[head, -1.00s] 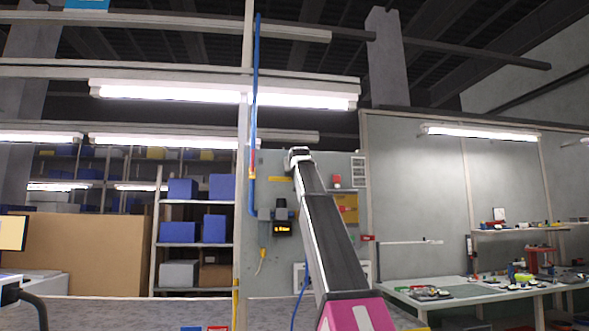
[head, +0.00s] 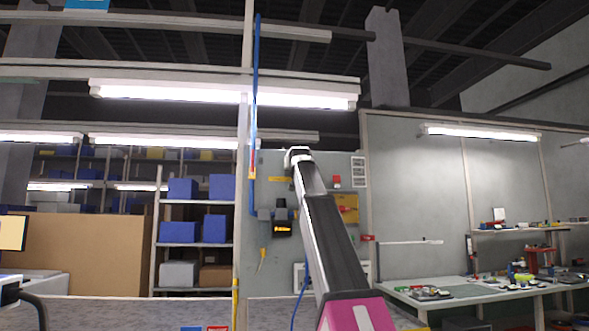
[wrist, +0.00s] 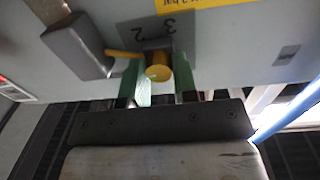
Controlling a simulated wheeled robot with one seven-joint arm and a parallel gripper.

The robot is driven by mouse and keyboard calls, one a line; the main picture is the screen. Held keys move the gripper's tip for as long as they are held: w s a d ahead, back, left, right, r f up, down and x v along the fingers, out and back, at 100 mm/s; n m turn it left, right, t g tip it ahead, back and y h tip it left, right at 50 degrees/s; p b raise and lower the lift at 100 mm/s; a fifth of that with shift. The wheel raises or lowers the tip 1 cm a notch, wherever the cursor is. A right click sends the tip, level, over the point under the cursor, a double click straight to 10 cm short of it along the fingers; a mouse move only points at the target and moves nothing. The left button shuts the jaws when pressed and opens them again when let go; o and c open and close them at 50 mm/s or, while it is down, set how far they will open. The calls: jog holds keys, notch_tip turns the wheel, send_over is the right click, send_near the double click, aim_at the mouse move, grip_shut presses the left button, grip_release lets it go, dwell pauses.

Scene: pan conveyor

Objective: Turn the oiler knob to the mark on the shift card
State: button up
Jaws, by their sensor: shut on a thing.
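In the wrist view the yellow round knob (wrist: 158,73) sits on a dark grey plate with the numerals 2 and 3, seen tilted and nearly upside down. My gripper (wrist: 159,84) has its green fingers on either side of the knob, shut on it. A yellow bar (wrist: 122,54) shows just left of the knob's base. In the head view the end of my arm is up against the grey panel (head: 271,165), and my arm hides the knob and fingers. I cannot make out the shift card in either view.
A grey box (wrist: 76,45) stands out from the panel left of the knob. A yellow label (wrist: 203,3) is at the top edge. In the head view a blue pipe (head: 255,100) and an amber display (head: 282,229) are left of my arm. A workbench (head: 470,296) stands right.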

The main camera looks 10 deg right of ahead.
jog(key=m, duration=1.2)
jog(key=m+y, duration=0.1)
jog(key=m, duration=1.2)
jog(key=shift+d+f+y, duration=0.15)
jog(key=shift+f+y, duration=0.05)
jog(key=shift+y, duration=0.1)
dwell(0.4)
jog(key=o, duration=0.9)
